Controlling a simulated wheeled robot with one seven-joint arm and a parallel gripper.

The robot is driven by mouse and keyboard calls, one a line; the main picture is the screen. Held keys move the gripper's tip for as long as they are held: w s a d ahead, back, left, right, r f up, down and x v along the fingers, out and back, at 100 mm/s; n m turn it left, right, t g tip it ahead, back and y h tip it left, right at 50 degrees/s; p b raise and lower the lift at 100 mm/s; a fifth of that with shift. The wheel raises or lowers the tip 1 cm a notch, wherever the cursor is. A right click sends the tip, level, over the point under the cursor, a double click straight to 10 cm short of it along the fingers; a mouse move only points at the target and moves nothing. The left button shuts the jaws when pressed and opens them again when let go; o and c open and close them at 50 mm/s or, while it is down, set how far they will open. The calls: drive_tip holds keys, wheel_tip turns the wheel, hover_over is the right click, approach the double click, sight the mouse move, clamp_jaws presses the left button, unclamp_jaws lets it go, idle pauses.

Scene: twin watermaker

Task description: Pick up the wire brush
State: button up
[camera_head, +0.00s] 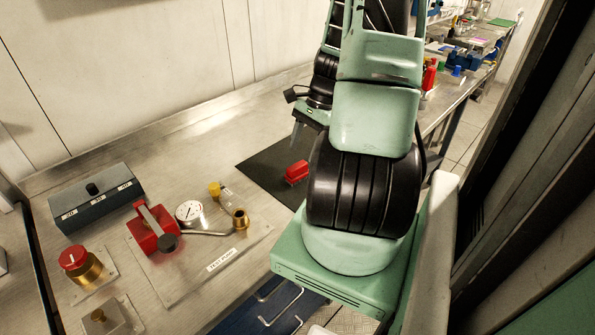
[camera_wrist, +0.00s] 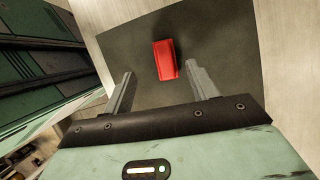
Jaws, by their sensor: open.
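A small red block-shaped object (camera_head: 296,171) lies on a dark mat (camera_head: 262,168) on the steel bench; no bristles show on it, so I cannot tell if it is the wire brush. In the wrist view the red object (camera_wrist: 165,60) lies ahead of my gripper (camera_wrist: 160,72), seen between the lines of its two fingers. The fingers are apart, with nothing between them. In the head view my gripper (camera_head: 298,133) hangs above the far part of the mat, partly hidden by my arm. Nothing else clearly looks like a wire brush.
Left on the bench are a test pump with a red body (camera_head: 152,229), a pressure gauge (camera_head: 189,212), a grey switch box (camera_head: 95,198) and a red-capped brass fitting (camera_head: 82,266). A wall runs behind. The mat around the red object is clear.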

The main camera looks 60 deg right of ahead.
sight(298, 164)
drive_tip(key=shift+x, duration=1.05)
drive_tip(key=shift+d+p+x, duration=0.25)
drive_tip(key=shift+p+x, duration=0.1)
drive_tip(key=shift+x, duration=0.95)
drive_tip(key=shift+d+p+x, duration=0.25)
drive_tip(key=shift+p+x, duration=0.1)
drive_tip(key=shift+x, duration=0.95)
drive_tip(key=shift+w+f, duration=0.15)
drive_tip(key=shift+f, duration=0.05)
drive_tip(key=c, duration=1.1)
